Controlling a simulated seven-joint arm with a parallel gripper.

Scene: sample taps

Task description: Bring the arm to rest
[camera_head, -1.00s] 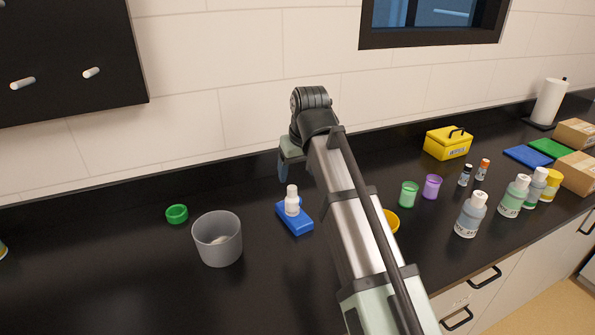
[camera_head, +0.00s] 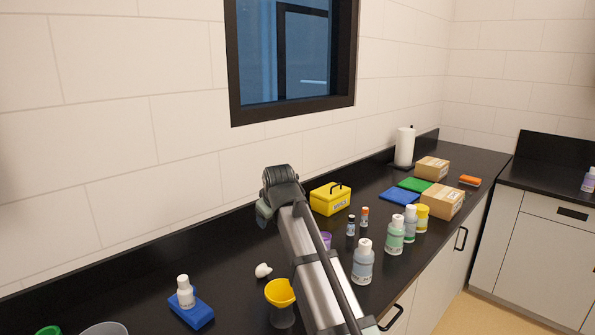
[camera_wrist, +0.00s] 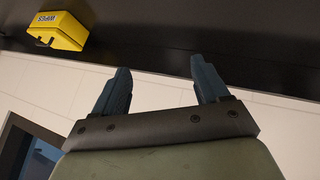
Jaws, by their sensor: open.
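My gripper shows in the wrist view (camera_wrist: 163,85) with its two dark fingers spread apart and nothing between them. Behind the fingers are the tiled wall and the dark bench. In the head view my arm reaches up from the bottom, over the bench, with its bent wrist left of the yellow box (camera_head: 330,198). The fingers are hidden there behind the arm. The yellow box also shows at the upper left of the wrist view (camera_wrist: 60,31), apart from the fingers.
A white bottle (camera_head: 185,291) stands on a blue block (camera_head: 196,315) at left. A yellow funnel-like piece (camera_head: 279,292) sits on a grey cup close beside my arm. Several bottles, including a grey-blue one (camera_head: 362,264), stand right of it. Cardboard boxes (camera_head: 442,201) and a paper roll (camera_head: 404,147) stand farther back.

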